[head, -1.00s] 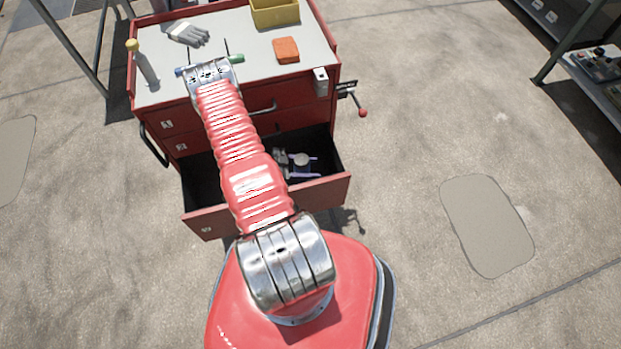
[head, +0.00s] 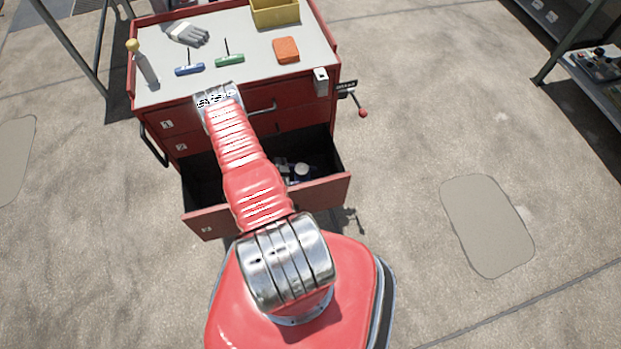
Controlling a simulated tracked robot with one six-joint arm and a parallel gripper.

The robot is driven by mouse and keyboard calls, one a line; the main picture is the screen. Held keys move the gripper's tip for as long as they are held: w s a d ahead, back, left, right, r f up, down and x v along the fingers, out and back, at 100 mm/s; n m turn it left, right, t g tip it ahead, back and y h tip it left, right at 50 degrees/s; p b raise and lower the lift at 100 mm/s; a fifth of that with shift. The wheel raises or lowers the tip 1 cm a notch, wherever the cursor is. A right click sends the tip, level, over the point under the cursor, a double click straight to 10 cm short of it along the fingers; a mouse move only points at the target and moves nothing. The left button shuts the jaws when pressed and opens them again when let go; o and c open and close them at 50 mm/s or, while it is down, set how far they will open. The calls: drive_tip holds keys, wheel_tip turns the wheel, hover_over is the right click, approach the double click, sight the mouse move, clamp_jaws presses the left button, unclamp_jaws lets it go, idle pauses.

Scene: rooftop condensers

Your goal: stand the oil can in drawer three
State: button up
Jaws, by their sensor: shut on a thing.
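Drawer three (head: 206,224) is the lowest drawer of the red cabinet and stands pulled open, its inside dark. My gripper (head: 301,173) is low in the right part of its opening, partly hidden by my arm and in shadow. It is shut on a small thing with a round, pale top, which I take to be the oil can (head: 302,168). The can looks upright; its lower part is hidden. I cannot tell whether it touches the drawer floor.
On the cabinet top (head: 245,85) are a grey bottle with a yellow cap (head: 147,68), a glove (head: 188,34), blue (head: 190,70) and green (head: 230,59) T-handle tools, an orange block (head: 286,49) and a yellow bin (head: 274,12).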

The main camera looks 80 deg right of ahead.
drive_tip(key=shift+f, duration=1.15)
drive_tip(key=shift+f, duration=0.6)
drive_tip(key=o, duration=1.3)
drive_tip(key=shift+r, duration=0.1)
drive_tip(key=shift+r, duration=0.5)
drive_tip(key=v, duration=1.2)
drive_tip(key=shift+f, duration=0.1)
